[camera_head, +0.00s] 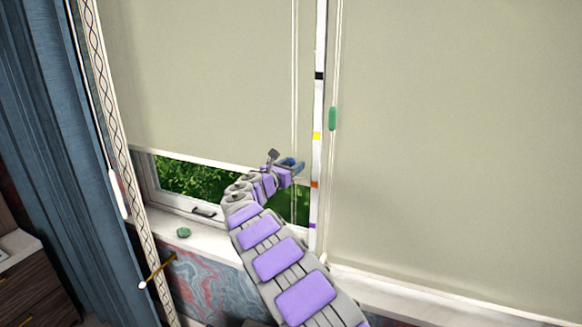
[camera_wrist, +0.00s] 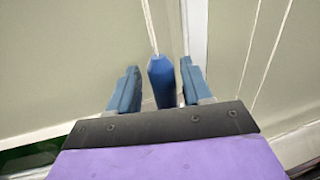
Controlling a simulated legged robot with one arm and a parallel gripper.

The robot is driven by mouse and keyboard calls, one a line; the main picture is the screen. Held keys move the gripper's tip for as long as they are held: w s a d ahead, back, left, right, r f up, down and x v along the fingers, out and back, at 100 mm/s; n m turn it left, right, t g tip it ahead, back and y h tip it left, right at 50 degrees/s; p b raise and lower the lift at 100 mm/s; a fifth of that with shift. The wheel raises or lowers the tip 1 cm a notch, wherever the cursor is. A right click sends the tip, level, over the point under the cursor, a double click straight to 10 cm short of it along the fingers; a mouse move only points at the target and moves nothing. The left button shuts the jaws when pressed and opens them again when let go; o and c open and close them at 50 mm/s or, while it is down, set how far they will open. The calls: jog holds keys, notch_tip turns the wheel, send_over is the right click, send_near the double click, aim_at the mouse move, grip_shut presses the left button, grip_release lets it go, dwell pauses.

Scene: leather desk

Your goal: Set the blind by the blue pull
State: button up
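The left blind (camera_head: 200,75) is pale green-grey and lowered most of the way, with a strip of window and greenery showing below its bottom edge. The blue pull (camera_wrist: 162,80) hangs on a pale cord between my gripper's fingers in the wrist view. My gripper (camera_wrist: 155,88) is open, with a finger on each side of the pull and narrow gaps showing. In the head view my gripper (camera_head: 287,163) is at the cords near the blind's right edge, and I cannot clearly separate the pull from the blue fingers.
A white upright strip (camera_head: 319,105) bears black, yellow, orange and purple marks. A green pull (camera_head: 332,118) hangs beside the lowered right blind (camera_head: 460,130). A small green object (camera_head: 183,232) lies on the sill (camera_head: 205,238). A blue curtain (camera_head: 50,130) hangs at left.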

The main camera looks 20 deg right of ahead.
jog(key=shift+s, duration=0.15)
jog(key=v, duration=1.7)
jog(key=shift+a, duration=0.25)
jog(key=shift+d, duration=0.1)
jog(key=s+d+m+g+b, duration=0.2)
jog(key=s+d+m+g, duration=0.65)
jog(key=s, duration=0.65)
jog(key=s+d+f+m+g+y+b, duration=0.1)
jog(key=s+d+f+m+y+b, duration=0.2)
jog(key=s+m, duration=0.7)
jog(key=s+a+f+m+y+b, duration=0.1)
jog(key=s+a+f+y, duration=0.3)
jog(key=s, duration=0.6)
jog(key=s+a+f+m+g+y+b, duration=0.1)
jog(key=s+a+f+m+y, duration=0.2)
jog(key=s+a+f, duration=0.4)
jog(key=s+a+f+m+g+y+b, duration=0.1)
jog(key=s+a+f+y, duration=0.4)
jog(key=s, duration=0.8)
jog(key=shift+a+f+m, duration=0.6)
jog(key=shift+a+m, duration=0.05)
jog(key=shift+a, duration=0.6)
